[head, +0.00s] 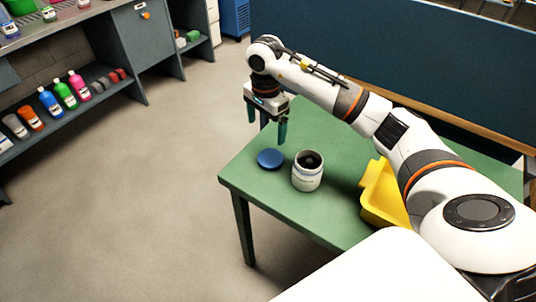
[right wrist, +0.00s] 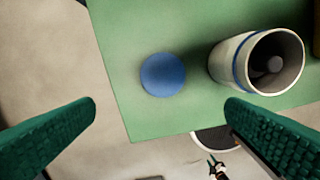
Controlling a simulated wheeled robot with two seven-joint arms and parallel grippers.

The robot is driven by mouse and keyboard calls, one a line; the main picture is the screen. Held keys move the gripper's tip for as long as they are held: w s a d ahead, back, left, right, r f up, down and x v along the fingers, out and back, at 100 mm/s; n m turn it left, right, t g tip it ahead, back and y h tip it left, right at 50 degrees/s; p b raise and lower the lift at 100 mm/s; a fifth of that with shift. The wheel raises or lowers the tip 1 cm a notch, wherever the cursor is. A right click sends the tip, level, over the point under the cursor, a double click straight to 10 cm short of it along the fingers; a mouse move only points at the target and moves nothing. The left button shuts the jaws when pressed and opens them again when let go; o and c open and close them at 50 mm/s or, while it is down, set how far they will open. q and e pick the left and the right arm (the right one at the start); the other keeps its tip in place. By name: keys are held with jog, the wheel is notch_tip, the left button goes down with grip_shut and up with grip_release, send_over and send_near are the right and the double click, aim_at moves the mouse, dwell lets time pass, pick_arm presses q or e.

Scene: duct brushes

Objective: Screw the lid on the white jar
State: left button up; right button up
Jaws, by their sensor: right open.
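The white jar (head: 308,173) stands upright and open on the green table (head: 262,196). Something dark shows inside it. It also shows in the right wrist view (right wrist: 234,64), with a blue band around it. The blue lid (head: 270,159) lies flat on the table, just left of the jar and apart from it. It shows as a blue disc in the right wrist view (right wrist: 163,74). My right gripper (head: 267,132) is open and empty above the table, behind the lid in the head view, with its green fingers pointing down. My left gripper is not in view.
A yellow bin (head: 382,196) stands on the table right of the jar, partly behind my right arm. A shelf (head: 75,112) with several coloured bottles stands at the left. A dark blue partition (head: 400,55) runs behind the table. The table's front-left corner is clear.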

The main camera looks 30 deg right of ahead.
jog(key=p, duration=0.1)
send_over(271, 157)
jog(key=a, duration=0.1)
jog(key=f, duration=0.6)
jog(key=shift+w+a+f, duration=0.15)
jog(key=shift+a+f, duration=0.05)
jog(key=shift+f, duration=0.25)
jog(key=shift+d+f, duration=0.1)
jog(key=shift+f, duration=0.1)
jog(key=f, duration=0.2)
jog(key=d+f+p, duration=0.1)
jog(key=f, duration=0.1)
jog(key=shift+d+f, duration=0.1)
jog(key=shift+f, duration=0.35)
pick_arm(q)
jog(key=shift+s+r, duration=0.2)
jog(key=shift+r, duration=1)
